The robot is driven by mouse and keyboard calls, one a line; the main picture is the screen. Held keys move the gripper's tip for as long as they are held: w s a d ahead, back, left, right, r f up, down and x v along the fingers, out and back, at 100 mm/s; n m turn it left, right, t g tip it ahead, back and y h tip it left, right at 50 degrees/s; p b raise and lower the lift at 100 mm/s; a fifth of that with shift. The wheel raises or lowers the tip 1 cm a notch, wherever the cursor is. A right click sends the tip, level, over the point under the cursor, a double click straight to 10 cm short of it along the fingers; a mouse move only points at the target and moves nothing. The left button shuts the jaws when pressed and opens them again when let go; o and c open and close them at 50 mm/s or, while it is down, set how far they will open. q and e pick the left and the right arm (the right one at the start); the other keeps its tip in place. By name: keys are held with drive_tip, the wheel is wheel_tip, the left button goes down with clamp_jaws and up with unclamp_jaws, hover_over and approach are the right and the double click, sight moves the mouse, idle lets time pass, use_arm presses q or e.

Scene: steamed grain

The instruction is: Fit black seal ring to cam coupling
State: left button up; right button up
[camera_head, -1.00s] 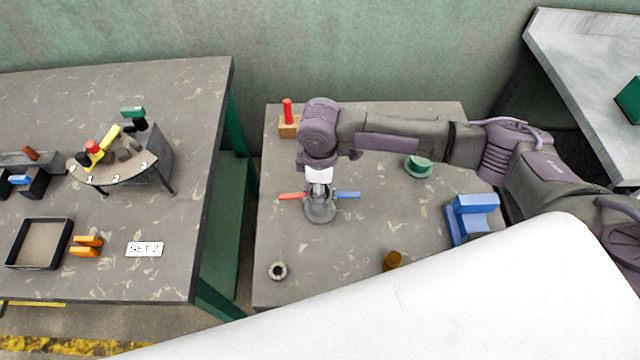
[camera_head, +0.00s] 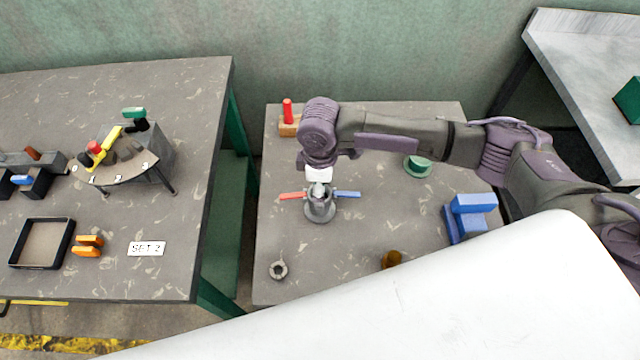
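The cam coupling (camera_head: 319,210) is a grey metal fitting standing upright on the middle table, with a red lever arm (camera_head: 291,196) to the left and a blue one (camera_head: 347,194) to the right. My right gripper (camera_head: 318,186) points down directly over its top; its fingers are small and partly hidden by the wrist, so I cannot tell whether they are open or hold anything. My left gripper is not in view.
A red-handled tool in a wooden block (camera_head: 288,118), a green round part (camera_head: 417,166), a blue block fixture (camera_head: 470,217) and a brown cylinder (camera_head: 391,259) stand around the coupling. The left table (camera_head: 180,215) holds a tray (camera_head: 41,243) and tool rack (camera_head: 125,172). A gap separates the tables.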

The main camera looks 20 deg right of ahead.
wheel_tip(320, 180, up, 12)
idle(0.6)
drive_tip(key=shift+s, duration=0.1)
idle(0.4)
